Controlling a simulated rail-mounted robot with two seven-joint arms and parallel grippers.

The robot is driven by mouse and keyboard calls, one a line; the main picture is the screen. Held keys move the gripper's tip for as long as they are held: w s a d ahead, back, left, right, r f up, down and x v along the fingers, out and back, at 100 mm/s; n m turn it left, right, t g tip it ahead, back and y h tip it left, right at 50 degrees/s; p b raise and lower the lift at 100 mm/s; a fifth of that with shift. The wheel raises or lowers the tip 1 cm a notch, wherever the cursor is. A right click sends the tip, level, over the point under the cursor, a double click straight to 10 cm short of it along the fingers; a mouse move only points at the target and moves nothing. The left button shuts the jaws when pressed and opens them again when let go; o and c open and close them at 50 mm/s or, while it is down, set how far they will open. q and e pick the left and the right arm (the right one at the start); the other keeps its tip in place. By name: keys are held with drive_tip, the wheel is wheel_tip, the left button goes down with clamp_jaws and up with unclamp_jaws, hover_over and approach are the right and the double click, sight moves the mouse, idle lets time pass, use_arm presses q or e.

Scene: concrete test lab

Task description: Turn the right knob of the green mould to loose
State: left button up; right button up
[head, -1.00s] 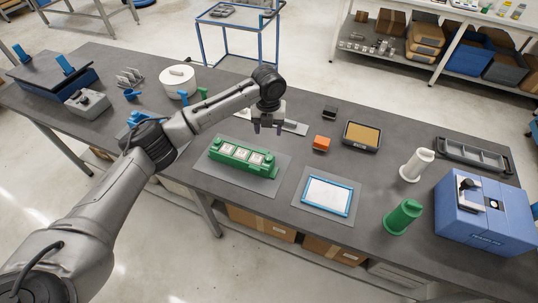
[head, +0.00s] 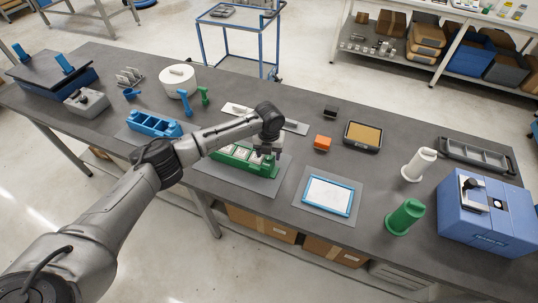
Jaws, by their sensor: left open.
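The green mould (head: 232,160) lies on a grey mat (head: 262,186) near the front edge of the table. Its left part and front edge show, with pale square panels on top. My left gripper (head: 268,158) is open, pointing down at the right end of the mould. The gripper hides the right knob, so I cannot tell how the knob is turned or whether the fingers touch it. My right gripper is not in view.
A blue mould (head: 153,123) lies to the left, partly close to my arm. A blue-framed panel (head: 328,195) lies on a mat to the right. An orange block (head: 322,143) and a brown-topped tray (head: 362,136) stand behind it. Green (head: 405,217) and white (head: 418,165) spools stand further right.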

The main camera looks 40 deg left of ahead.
use_arm(q)
drive_tip(key=shift+f, duration=0.6)
